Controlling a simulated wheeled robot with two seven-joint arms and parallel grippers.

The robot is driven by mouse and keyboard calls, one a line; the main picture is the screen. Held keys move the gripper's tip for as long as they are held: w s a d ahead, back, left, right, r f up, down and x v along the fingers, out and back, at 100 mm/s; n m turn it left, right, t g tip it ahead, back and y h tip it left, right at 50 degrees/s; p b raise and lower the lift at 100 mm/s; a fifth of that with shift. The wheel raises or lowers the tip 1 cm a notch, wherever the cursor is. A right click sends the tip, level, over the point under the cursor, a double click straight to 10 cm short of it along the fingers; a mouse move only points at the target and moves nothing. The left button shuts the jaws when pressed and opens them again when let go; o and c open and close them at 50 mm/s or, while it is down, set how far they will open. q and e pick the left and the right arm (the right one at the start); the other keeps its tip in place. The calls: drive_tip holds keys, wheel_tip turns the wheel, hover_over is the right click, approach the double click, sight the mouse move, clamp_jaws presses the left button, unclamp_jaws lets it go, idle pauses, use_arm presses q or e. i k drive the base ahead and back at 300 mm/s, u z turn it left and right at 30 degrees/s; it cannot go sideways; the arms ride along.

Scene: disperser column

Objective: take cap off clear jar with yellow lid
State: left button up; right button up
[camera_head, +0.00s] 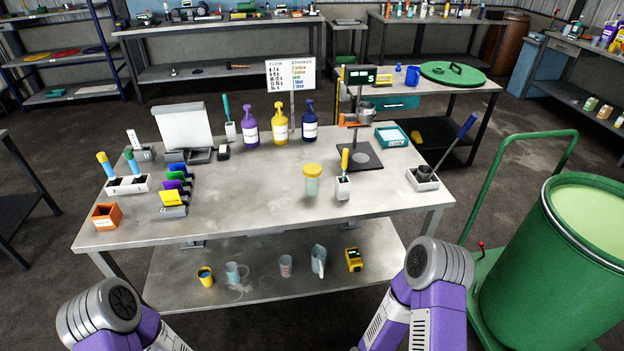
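The lid is on the jar, and the contents look pale green. My two arms show only as purple and grey links at the bottom of the view, left and right. Neither gripper is in view. Both visible arm parts are apart from the jar and nearer to me than the table's front edge.
A white holder with a yellow-handled tool (344,186) stands just right of the jar. Behind are purple, yellow and blue bottles (281,124) and a stand (360,150). A green drum (530,270) stands right. The table (250,200) is clear left of the jar.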

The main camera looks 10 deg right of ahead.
sight(312, 185)
drive_tip(key=u, duration=1.55)
drive_tip(key=i, duration=1.25)
drive_tip(key=z, duration=2)
